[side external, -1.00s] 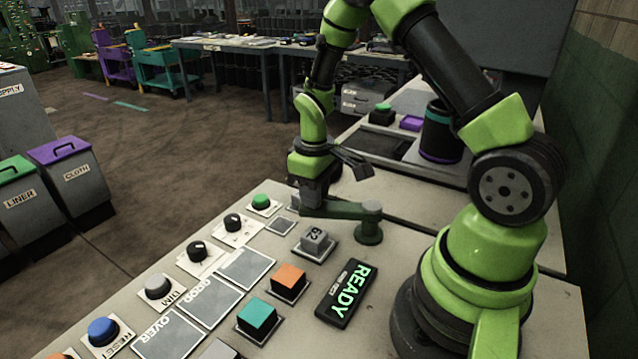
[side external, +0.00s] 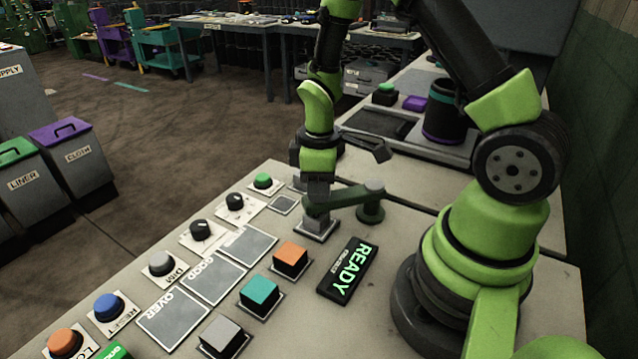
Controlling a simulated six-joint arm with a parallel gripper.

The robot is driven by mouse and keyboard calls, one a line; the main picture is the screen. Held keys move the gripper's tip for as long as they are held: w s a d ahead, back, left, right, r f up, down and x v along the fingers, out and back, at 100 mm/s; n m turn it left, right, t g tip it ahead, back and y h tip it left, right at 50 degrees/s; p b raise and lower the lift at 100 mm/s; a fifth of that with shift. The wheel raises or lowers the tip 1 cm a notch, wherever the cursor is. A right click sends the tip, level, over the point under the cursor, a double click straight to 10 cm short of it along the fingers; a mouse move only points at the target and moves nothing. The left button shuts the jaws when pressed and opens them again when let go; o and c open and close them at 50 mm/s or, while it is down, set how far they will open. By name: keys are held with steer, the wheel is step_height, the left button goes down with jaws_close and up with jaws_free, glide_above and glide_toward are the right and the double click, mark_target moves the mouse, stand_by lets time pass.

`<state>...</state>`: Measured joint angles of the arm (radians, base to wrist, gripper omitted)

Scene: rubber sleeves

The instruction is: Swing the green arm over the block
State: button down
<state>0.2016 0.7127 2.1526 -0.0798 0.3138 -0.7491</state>
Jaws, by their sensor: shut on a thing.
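The green arm (side external: 345,196) is a dark green bar on a round pivot post (side external: 371,205) on the bench. Its free end points left and toward the camera, over the grey block (side external: 316,226). The block sits on a small plate and is partly hidden by the bar end and my gripper. My gripper (side external: 317,197) points down and is shut on the free end of the green arm. The gap between bar and block is too small to judge.
An orange block (side external: 290,259), a teal block (side external: 260,293) and another grey block (side external: 222,335) stand nearer on plates. A READY display (side external: 348,272) lies right of them. Knobs and buttons, including a green button (side external: 263,181), line the left edge. A dark cylinder (side external: 442,125) stands behind.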

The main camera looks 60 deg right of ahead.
steer(key=shift+s, duration=0.1)
steer(key=c, duration=1)
jaws_free()
steer(key=shift+r, duration=0.1)
step_height(320, 180, up, 9)
steer(key=shift+r, duration=0.4)
steer(key=shift+a+r, duration=0.1)
steer(key=shift+r, duration=0.1)
steer(key=s+a+r+m+t+y, duration=0.2)
steer(key=s+a+r+m+t, duration=0.5)
steer(key=s+r, duration=0.4)
step_height(320, 180, up, 2)
steer(key=shift+s+a+r+m, duration=0.1)
steer(key=shift+s+a+m, duration=0.3)
steer(key=shift+m, duration=0.8)
